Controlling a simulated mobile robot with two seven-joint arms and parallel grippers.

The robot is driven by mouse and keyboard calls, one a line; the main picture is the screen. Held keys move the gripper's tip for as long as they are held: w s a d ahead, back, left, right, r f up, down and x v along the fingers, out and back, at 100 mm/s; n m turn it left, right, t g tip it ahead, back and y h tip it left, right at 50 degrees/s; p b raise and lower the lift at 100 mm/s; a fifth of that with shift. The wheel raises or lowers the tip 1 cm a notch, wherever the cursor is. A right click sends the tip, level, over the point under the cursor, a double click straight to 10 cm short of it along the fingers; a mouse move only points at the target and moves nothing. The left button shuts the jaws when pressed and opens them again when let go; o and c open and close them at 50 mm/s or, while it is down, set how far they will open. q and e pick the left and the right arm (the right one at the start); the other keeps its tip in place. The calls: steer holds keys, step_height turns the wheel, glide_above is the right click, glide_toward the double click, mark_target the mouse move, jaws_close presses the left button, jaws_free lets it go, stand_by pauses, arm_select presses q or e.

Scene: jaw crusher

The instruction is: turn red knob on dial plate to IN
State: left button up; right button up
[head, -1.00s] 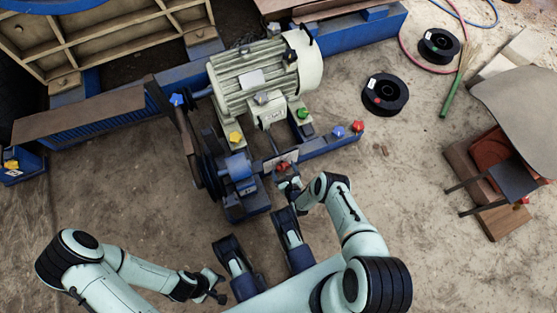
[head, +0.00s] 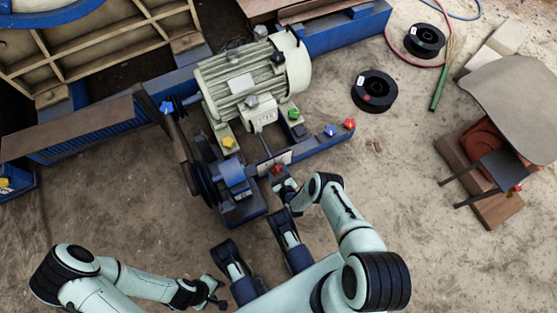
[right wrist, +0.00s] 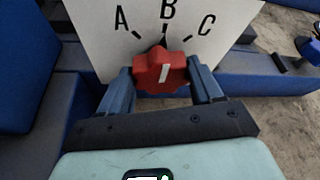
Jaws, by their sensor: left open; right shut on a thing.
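The red knob (right wrist: 160,70) sits in front of a white dial plate (right wrist: 185,22) lettered A, B and C; no IN mark shows. Its white line points up, roughly towards B. In the head view the knob (head: 278,169) is small, below the plate (head: 273,159). My right gripper (right wrist: 161,82) has one finger on each side of the knob and is shut on it. It also shows in the head view (head: 284,180), partly hiding the knob. My left gripper (head: 218,293) is open and empty over the bare floor at the lower left.
A motor (head: 250,85) stands on the blue frame behind the plate. Yellow, green, blue and red star knobs sit around it, including a red one (head: 349,124). Black spools (head: 374,91) and a chair (head: 500,168) are at the right. The floor left of my arms is clear.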

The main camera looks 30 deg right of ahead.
steer(key=shift+w+a+f+n+h, duration=0.1)
steer(key=shift+n+h, duration=0.6)
steer(key=shift+n, duration=0.35)
steer(key=shift+a+n+h, duration=0.1)
steer(key=shift+n+h, duration=0.6)
steer(key=shift+n, duration=0.35)
steer(key=shift+t, duration=0.3)
steer(key=o, duration=1.1)
steer(key=shift+c, duration=0.2)
